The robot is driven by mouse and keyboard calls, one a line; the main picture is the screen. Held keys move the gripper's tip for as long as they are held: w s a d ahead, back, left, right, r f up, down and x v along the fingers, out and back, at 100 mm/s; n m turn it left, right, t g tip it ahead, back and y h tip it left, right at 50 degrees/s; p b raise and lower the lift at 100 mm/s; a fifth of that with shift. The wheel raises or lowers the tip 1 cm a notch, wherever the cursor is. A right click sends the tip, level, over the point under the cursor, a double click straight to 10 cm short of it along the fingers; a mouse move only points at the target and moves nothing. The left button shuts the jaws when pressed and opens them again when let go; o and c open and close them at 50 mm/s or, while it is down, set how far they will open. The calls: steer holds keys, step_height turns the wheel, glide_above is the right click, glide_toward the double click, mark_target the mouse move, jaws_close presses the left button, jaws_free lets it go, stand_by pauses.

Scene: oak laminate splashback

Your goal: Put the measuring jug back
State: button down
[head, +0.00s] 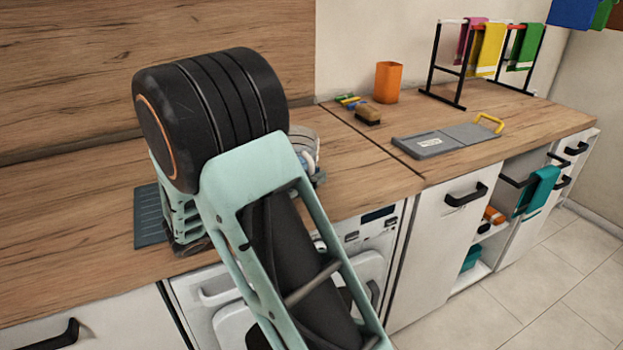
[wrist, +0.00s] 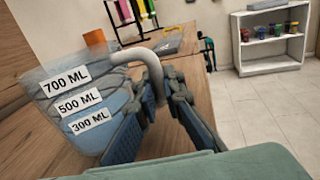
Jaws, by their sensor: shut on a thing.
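The measuring jug (wrist: 75,100) is see-through and bluish, with white labels reading 700, 500 and 300 ML and a pale grey handle (wrist: 140,55). It fills the left of the wrist view. My gripper (wrist: 158,105) is shut on the jug's handle, its fingers on either side of the lower part. In the head view a small part of the jug (head: 304,146) shows behind my arm; my arm hides most of it and the gripper. I cannot tell whether the jug's base touches the worktop.
A dark ribbed mat (head: 149,217) lies on the worktop left of my arm. A grey board (head: 447,140), brush (head: 367,115), orange cup (head: 389,82) and towel rack (head: 437,65) stand to the right. An open shelf (wrist: 270,45) holds several small jars.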

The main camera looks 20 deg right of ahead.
steer(key=c, duration=2)
jaws_free()
steer(key=shift+c, duration=0.2)
steer(key=shift+a+r, duration=0.1)
steer(key=shift+a, duration=0.2)
steer(key=p+v, duration=0.1)
steer(key=v, duration=1)
steer(key=shift+s+a, duration=0.25)
